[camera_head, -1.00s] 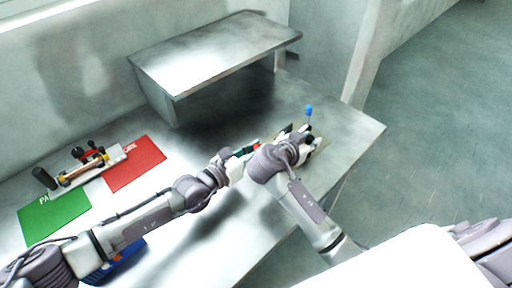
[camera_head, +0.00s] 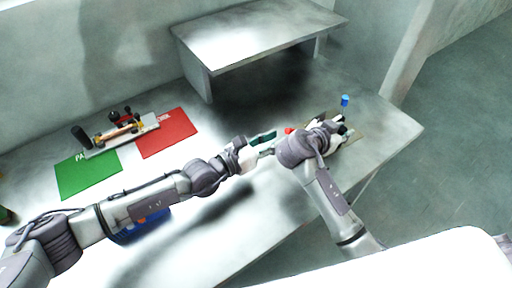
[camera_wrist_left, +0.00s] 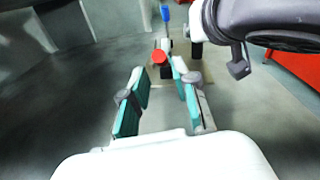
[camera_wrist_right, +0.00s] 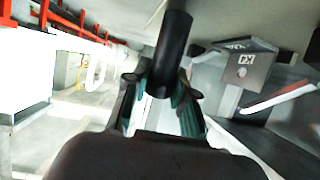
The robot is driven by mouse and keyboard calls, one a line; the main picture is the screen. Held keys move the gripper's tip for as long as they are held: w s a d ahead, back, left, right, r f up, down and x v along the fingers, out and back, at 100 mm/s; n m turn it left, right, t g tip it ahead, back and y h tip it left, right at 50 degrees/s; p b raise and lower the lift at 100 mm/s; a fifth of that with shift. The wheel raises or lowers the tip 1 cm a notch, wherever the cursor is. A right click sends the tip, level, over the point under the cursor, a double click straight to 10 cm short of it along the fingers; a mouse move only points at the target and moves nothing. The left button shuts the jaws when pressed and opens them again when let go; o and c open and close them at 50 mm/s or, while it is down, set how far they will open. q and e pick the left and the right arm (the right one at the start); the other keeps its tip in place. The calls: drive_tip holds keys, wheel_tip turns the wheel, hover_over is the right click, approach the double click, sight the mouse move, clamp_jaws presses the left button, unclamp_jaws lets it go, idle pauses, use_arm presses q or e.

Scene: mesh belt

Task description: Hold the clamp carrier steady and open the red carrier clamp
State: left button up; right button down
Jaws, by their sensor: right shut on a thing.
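The red clamp knob (camera_head: 289,130) sits at the left end of the clamp carrier, mostly hidden behind my right wrist in the head view. In the left wrist view the red knob (camera_wrist_left: 160,57) lies beyond my left fingertips, and a blue-topped post (camera_wrist_left: 166,14) stands behind it. My left gripper (camera_head: 264,141) is open and empty, a short way left of the knob; its teal fingers (camera_wrist_left: 160,95) are spread apart. My right gripper (camera_wrist_right: 160,95) is shut on a black cylindrical handle (camera_wrist_right: 173,45). Whether the clamp is open cannot be told.
A raised metal shelf (camera_head: 255,40) stands behind my grippers. A blue object (camera_head: 140,228) lies under my left arm. The table's front edge is near.

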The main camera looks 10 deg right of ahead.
use_arm(q)
drive_tip(key=v, duration=0.7)
drive_tip(key=shift+a, duration=0.2)
use_arm(e)
drive_tip(key=c, duration=0.9)
unclamp_jaws()
